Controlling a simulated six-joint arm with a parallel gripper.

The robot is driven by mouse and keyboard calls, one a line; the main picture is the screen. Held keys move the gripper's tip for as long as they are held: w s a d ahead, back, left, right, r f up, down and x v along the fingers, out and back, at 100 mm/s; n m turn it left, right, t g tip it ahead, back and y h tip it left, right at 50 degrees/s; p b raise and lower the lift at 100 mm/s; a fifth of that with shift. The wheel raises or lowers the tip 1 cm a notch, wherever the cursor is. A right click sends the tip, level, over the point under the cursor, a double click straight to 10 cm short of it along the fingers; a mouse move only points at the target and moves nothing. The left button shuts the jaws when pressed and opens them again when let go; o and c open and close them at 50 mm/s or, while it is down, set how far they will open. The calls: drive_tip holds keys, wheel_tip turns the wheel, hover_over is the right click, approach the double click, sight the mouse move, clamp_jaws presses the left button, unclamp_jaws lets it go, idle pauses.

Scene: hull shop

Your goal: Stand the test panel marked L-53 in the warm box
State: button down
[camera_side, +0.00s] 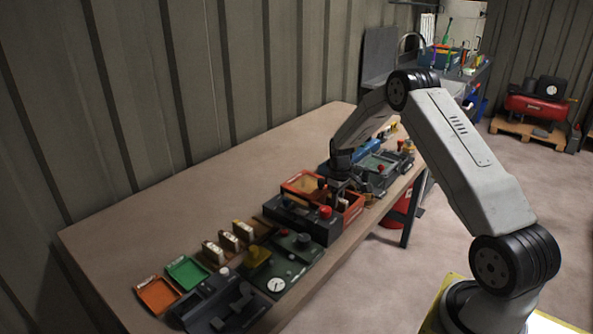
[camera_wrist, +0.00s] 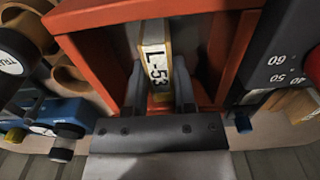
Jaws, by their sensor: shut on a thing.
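The test panel marked L-53 (camera_wrist: 158,62) is a pale, narrow piece with a yellowish edge. My gripper (camera_wrist: 160,95) is shut on it, one dark finger on each side of the label. In the wrist view the panel is between the walls of an orange-red box (camera_wrist: 88,62), which may be the warm box. I cannot tell whether its lower end touches the floor. In the side view my gripper (camera_side: 345,183) is low at the orange-red box (camera_side: 352,208), and its fingers and the panel are mostly hidden.
A dark unit with red knobs (camera_side: 292,219) stands in front of the box; a dial unit (camera_wrist: 282,62) is close beside it in the wrist view. Orange (camera_side: 157,296) and green (camera_side: 187,272) trays lie at left, near several pale upright pieces (camera_side: 228,242). The bench's back left (camera_side: 190,205) is clear.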

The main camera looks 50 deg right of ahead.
drive_tip(key=shift+f, duration=0.5)
idle(0.8)
drive_tip(key=shift+c, duration=1.8)
unclamp_jaws()
drive_tip(key=shift+r, duration=3.95)
drive_tip(key=shift+a, duration=0.15)
drive_tip(key=shift+t, duration=0.3)
drive_tip(key=a+r, duration=0.1)
drive_tip(key=a, duration=0.1)
drive_tip(key=a+r, duration=0.1)
drive_tip(key=a, duration=0.4)
drive_tip(key=shift+s+a+r, duration=0.4)
drive_tip(key=s+a+r+t, duration=0.2)
drive_tip(key=s+a+r, duration=0.1)
drive_tip(key=s+a, duration=1.3)
drive_tip(key=a, duration=0.4)
drive_tip(key=shift+a, duration=0.2)
